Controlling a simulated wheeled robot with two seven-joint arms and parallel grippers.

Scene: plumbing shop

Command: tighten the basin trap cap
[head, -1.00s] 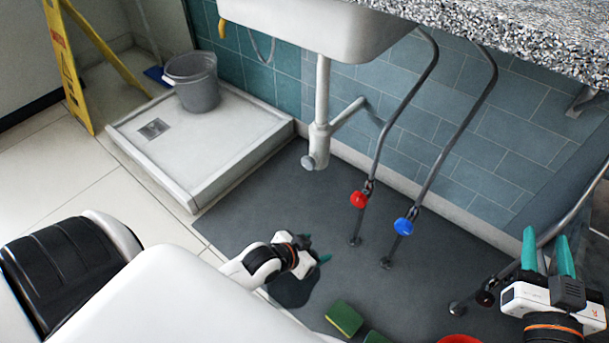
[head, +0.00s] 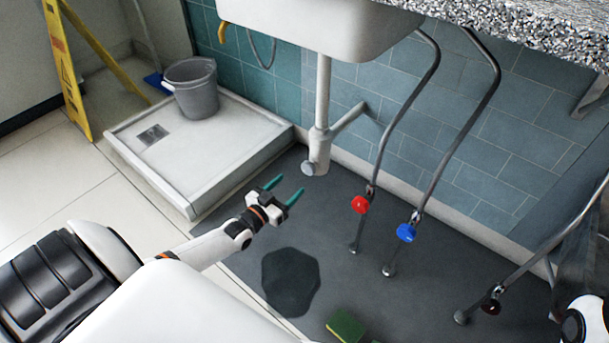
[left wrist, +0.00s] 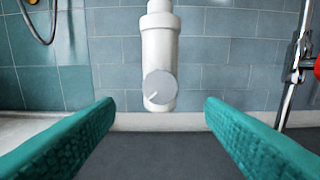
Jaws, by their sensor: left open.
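The basin trap (head: 319,145) is a white bottle trap hanging under the basin (head: 320,25). Its round grey cap (head: 308,168) is on the lower front side. In the left wrist view the cap (left wrist: 160,87) faces me, with a white mark at its lower left. My left gripper (head: 285,190) is open and empty, with teal fingers pointing towards the trap from the front left. In the left wrist view its fingers stand wide on both sides of the cap, apart from it. Only part of my right arm (head: 585,320) shows at the lower right edge; its gripper is out of view.
A red valve (head: 360,204) and a blue valve (head: 406,232) on bent pipes stand right of the trap. A shower tray (head: 200,150) with a grey bucket (head: 192,88) is at left. A dark puddle (head: 290,282) and a green sponge (head: 345,326) lie on the floor.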

